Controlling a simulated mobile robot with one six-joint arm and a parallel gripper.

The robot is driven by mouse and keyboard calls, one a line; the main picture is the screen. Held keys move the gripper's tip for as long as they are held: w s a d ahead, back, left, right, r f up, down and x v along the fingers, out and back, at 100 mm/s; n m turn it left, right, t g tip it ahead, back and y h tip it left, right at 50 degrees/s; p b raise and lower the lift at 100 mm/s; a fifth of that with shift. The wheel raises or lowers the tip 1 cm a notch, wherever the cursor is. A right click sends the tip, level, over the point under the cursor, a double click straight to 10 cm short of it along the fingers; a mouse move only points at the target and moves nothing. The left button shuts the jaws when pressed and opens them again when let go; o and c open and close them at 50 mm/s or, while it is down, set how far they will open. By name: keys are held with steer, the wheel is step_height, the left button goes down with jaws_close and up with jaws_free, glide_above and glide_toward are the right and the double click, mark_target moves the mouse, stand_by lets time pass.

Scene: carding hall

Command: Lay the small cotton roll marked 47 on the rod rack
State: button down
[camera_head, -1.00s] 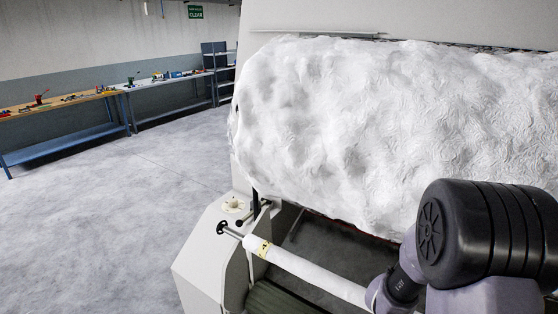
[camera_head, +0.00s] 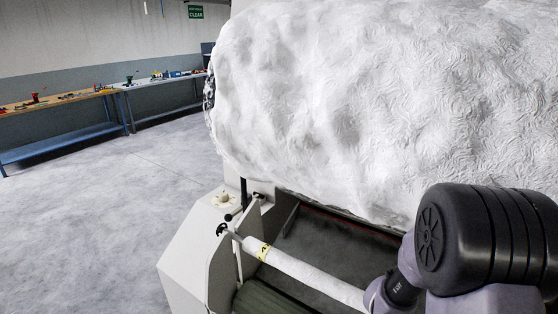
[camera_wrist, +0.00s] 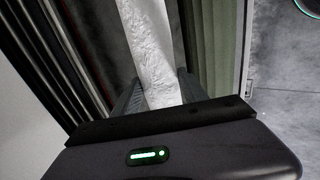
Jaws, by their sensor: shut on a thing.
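The small cotton roll (camera_head: 310,278) is a slim white cylinder on a rod with a dark knob at its far left end. It carries a yellow label whose number I cannot read. It lies slantwise in front of the machine, its near right end hidden by my arm. In the wrist view my gripper (camera_wrist: 162,92) is shut around the roll (camera_wrist: 150,40), one finger on each side. I cannot make out a rod rack in either view.
A very large, lumpy white cotton roll (camera_head: 360,110) fills the upper right, above the grey machine (camera_head: 190,265) with a dark trough (camera_head: 330,245). Workbenches (camera_head: 60,150) with tools stand along the left wall. The floor (camera_head: 110,230) at left is clear.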

step_height(320, 180, down, 5)
steer(key=b, duration=0.3)
steer(key=shift+f, duration=0.15)
